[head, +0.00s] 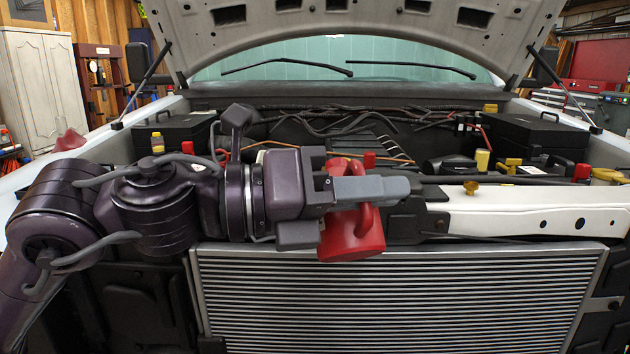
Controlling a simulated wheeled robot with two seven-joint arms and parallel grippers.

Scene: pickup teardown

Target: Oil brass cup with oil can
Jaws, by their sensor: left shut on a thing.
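My left gripper (378,189) reaches in from the left, level, over the front of the engine bay. It is shut on a red oil can (350,238), whose body hangs below the grey fingers above the radiator's top edge. The can's upper part is partly hidden by the fingers, and I cannot make out its spout. A small brass cup (471,187) stands on the white front crossmember, to the right of the fingertips and apart from them. My right gripper is not in view.
The radiator (400,300) fills the lower front. Other yellowish caps, such as one (482,160) behind the crossmember, stand in the engine bay.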

